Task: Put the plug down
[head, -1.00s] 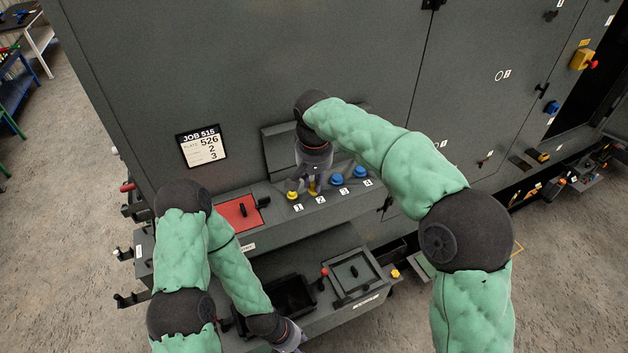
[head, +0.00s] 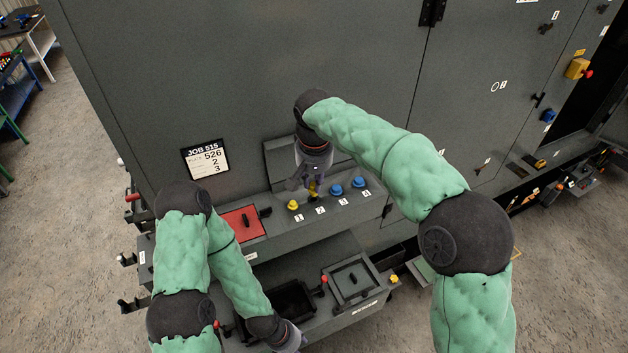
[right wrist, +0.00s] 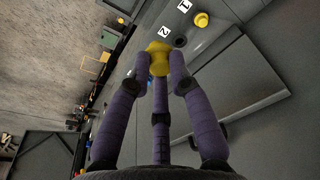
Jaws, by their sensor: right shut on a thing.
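My right gripper (head: 312,186) is shut on a yellow plug (right wrist: 158,58), held between its fingertips in the right wrist view. In the head view the held plug (head: 313,190) shows below the gripper, over the ledge near label 2; the exact gap to the ledge is hard to tell. Another yellow plug (head: 292,205) sits at label 1, also seen in the right wrist view (right wrist: 201,19). Blue plugs sit at label 3 (head: 336,189) and label 4 (head: 358,183). My left gripper (head: 292,342) is at the bottom edge, partly cut off; its jaws are unclear.
A red plate (head: 236,222) lies left of the plugs. Below are a black open bin (head: 290,300) and a grey square tray (head: 373,291) with a dark handled part.

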